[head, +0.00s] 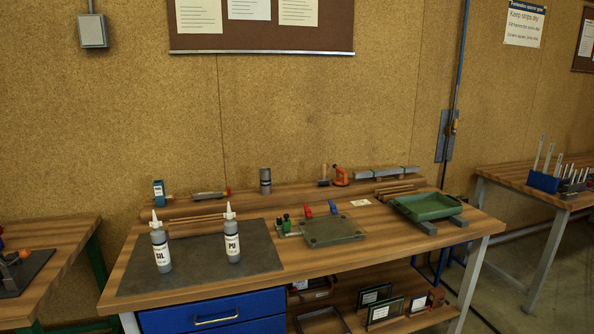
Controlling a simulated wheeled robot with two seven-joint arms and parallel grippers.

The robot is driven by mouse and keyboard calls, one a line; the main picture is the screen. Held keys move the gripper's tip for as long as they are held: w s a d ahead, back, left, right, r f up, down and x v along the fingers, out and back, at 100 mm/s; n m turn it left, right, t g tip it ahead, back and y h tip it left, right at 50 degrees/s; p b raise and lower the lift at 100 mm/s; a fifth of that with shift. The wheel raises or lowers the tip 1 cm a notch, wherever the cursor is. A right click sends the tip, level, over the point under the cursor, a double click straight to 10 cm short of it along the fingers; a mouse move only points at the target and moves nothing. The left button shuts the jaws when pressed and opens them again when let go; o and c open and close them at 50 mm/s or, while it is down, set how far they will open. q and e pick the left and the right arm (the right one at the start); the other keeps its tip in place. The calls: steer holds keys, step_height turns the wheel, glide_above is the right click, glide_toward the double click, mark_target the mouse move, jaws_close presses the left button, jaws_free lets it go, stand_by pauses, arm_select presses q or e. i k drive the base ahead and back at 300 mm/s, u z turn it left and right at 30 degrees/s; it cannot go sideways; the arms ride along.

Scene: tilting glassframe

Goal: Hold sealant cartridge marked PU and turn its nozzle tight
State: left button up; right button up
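The sealant cartridge marked PU (232,243) stands upright on the dark mat, a grey body with a white label. Its white pointed nozzle (229,211) sits on top; I cannot tell how tight it is. A similar cartridge marked SIL (160,249) stands upright to its left on the same mat, also with a white nozzle. Neither of my grippers shows in the head view.
The dark mat (262,263) covers the bench's left part, with free room around both cartridges. A grey plate fixture (333,232) with red and blue clamps stands right of it. A green tray (427,207) is farther right. Small tools line the back ledge.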

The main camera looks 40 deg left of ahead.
mark_target(229, 214)
steer(key=u, duration=0.5)
steer(key=i, duration=1.4)
steer(key=u, duration=1.1)
